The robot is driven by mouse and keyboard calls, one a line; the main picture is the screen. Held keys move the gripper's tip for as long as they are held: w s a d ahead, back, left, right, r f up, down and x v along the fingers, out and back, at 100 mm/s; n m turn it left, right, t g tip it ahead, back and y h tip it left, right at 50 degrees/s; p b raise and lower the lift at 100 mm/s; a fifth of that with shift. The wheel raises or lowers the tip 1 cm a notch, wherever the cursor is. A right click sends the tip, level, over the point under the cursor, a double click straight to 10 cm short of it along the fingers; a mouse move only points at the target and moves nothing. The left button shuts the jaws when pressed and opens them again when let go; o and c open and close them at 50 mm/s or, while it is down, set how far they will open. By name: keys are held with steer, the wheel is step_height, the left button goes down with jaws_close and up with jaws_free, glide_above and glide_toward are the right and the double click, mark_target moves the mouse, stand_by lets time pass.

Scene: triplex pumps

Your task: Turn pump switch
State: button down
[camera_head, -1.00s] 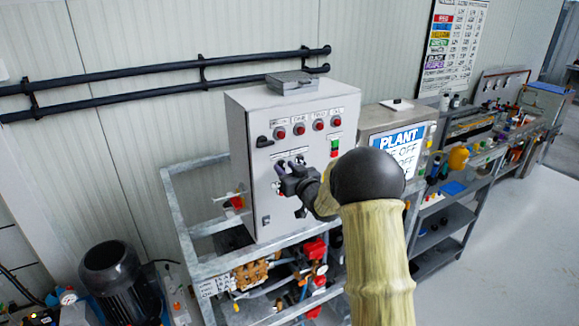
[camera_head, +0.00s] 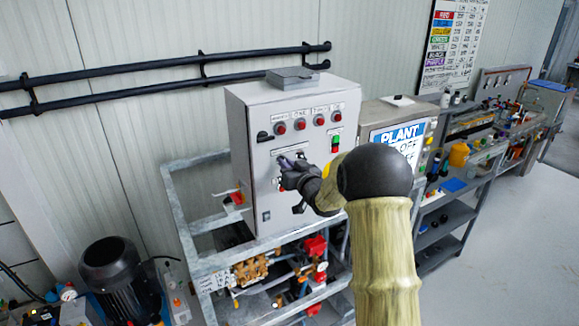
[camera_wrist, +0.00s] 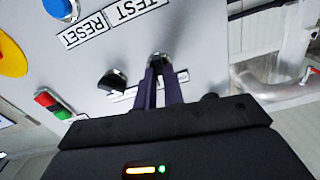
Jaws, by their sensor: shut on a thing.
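The grey control cabinet (camera_head: 250,185) stands upright on a metal frame, with its switch panel facing me. My gripper (camera_head: 281,163) is at the middle of this panel. A white label strip (camera_wrist: 122,97) runs beside these switches, partly covered.
In the wrist view a blue button (camera_wrist: 60,8), a yellow disc (camera_wrist: 12,55) and a red-green button (camera_wrist: 52,103) share the panel. Red lamps (camera_head: 299,127) line its top. A PLANT sign (camera_head: 400,138) and a cluttered bench (camera_head: 480,150) stand right; a dark motor (camera_head: 112,275) stands lower left.

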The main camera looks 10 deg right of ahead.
steer(key=shift+d+m+b, duration=0.15)
steer(key=shift+m+b, duration=0.2)
steer(key=shift+m, duration=1.5)
steer(key=shift+d+m+b, duration=0.1)
steer(key=shift+m+b, duration=0.2)
steer(key=shift+m, duration=1.55)
steer(key=shift+w+a, duration=0.1)
steer(key=shift+a, duration=0.05)
steer(key=shift+d, duration=0.3)
steer(key=c, duration=1.5)
jaws_free()
steer(key=b+v, duration=0.6)
steer(key=v, duration=1.1)
steer(key=shift+a, duration=0.2)
